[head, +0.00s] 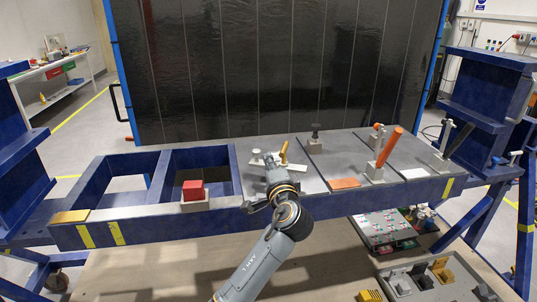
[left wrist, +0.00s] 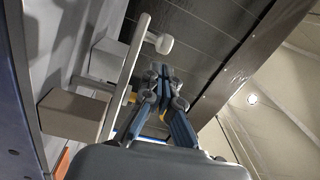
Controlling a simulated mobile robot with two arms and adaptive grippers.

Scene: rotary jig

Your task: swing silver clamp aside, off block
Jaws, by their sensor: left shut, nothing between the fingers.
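The silver clamp shows in the head view as a pale bar (head: 294,167) with a round white knob (head: 256,153) at its left end. In the left wrist view the bar (left wrist: 124,85) runs beside my fingers, with the knob (left wrist: 163,43) at its top. Two grey-beige blocks (left wrist: 72,113) (left wrist: 106,58) sit left of the bar there; I cannot tell whether it lies over either. My left gripper (head: 275,163) is at the bar in the head view, hiding part of it. Its fingertips (left wrist: 157,77) are shut and empty; contact is unclear. My right gripper is out of view.
A red block (head: 193,188) sits on a grey base at the bench's front edge, left of my arm. A brass-coloured rod (head: 284,151) stands behind the gripper. A black-handled clamp (head: 316,135) and an orange-handled one (head: 388,148) stand to the right.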

